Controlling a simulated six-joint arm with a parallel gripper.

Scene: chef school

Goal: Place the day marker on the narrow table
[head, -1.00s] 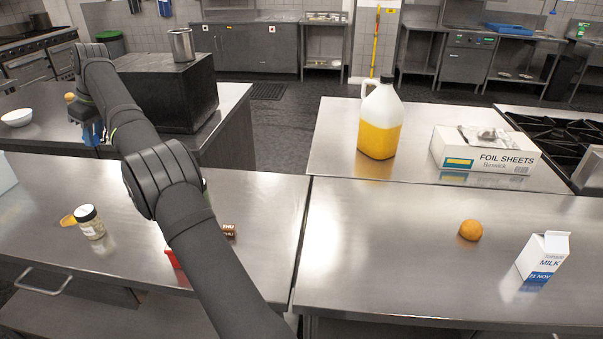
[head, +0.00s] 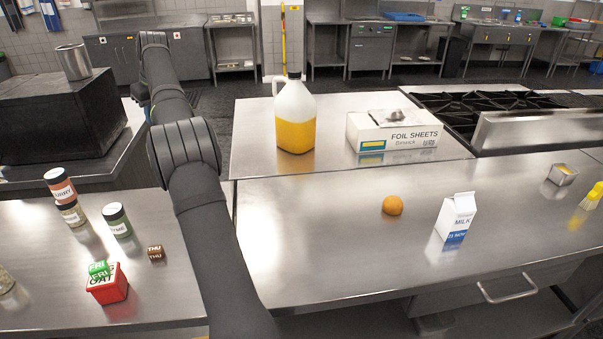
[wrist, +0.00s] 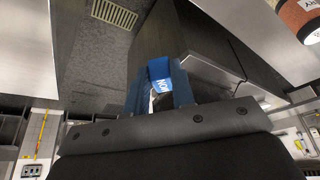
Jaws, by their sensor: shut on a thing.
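My gripper (wrist: 160,92), with blue fingers, is shut on a small blue day marker (wrist: 159,68) with white letters, in the wrist view. The lettering is partly cut off and hard to read. In the head view the gripper is mostly hidden behind my arm near the far left counter, and the held marker cannot be made out. A brown THU marker (head: 156,253) lies on the left steel table (head: 165,215). A green FRI marker (head: 99,270) sits on a red box (head: 108,288). I cannot tell for certain which surface is the narrow table.
Spice jars (head: 118,221) stand on the left table. The back counter (head: 255,150) holds a yellow-filled jug (head: 295,130) and a foil box (head: 393,133). An orange (head: 392,205) and milk carton (head: 455,217) stand on the right table (head: 320,245). A black block (head: 55,120) bears a metal pot (head: 73,62).

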